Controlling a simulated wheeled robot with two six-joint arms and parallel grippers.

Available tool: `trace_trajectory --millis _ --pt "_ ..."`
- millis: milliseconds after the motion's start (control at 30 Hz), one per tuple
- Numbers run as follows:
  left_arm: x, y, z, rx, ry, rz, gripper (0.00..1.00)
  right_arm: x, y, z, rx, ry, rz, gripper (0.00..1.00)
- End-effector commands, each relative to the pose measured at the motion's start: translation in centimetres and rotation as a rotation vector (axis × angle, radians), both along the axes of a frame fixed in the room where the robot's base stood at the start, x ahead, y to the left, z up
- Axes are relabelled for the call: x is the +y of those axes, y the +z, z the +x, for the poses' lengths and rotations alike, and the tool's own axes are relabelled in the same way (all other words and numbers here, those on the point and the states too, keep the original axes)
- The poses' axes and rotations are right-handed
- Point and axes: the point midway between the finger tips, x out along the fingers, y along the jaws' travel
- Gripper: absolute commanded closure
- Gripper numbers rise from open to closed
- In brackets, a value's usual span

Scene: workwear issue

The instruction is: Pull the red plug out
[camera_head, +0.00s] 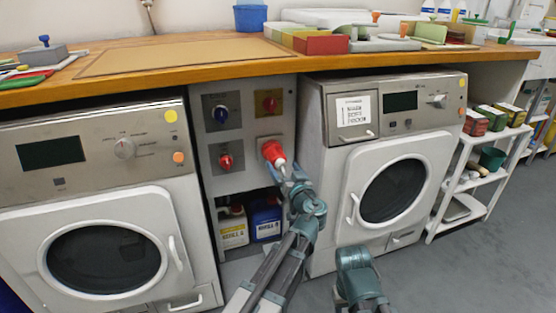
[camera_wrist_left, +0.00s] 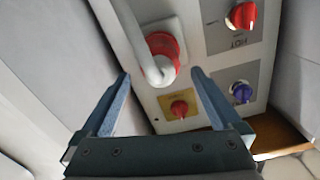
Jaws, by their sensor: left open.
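The red plug (camera_head: 272,151) sits in a socket on the grey control panel between the two machines. In the left wrist view the red plug (camera_wrist_left: 163,46) shows its red collar against a pale plate, with a light grey cable (camera_wrist_left: 149,65) curving away from it. My left gripper (camera_head: 284,172) is just in front of the plug in the head view. In the left wrist view its two fingers (camera_wrist_left: 160,88) are spread apart and empty, with the plug beyond the gap and not between the tips. Part of my right arm shows at the lower right of the head view; its fingers are not seen.
The panel also carries a blue knob (camera_head: 220,113), a red knob (camera_head: 226,162) and a red knob on a yellow plate (camera_head: 270,105). Bottles (camera_head: 265,218) stand below. Washing machines (camera_head: 105,245) flank the panel, and a wooden worktop (camera_head: 150,62) overhangs it.

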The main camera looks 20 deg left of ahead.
Motion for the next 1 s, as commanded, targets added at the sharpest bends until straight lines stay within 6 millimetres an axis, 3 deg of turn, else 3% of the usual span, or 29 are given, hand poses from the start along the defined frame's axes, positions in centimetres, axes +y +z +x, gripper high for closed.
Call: trace_trajectory --millis 100,300,767,1000 --pt "1.3 0.0 2.1 0.0 0.002 0.0 0.02 0.0 0.0 0.0 0.0 0.0 0.0 0.5" --pt "2.7 0.0 4.0 0.001 0.001 0.0 0.02 0.0 0.0 0.0 0.0 0.0 0.0 0.5" --pt "3.2 0.0 4.7 0.0 0.0 0.0 0.02 0.0 0.0 0.0 0.0 0.0 0.0 0.5" --pt "3.2 0.0 4.7 0.0 0.0 0.0 0.41 0.0 0.0 0.0 0.0 0.0 0.0 0.5"
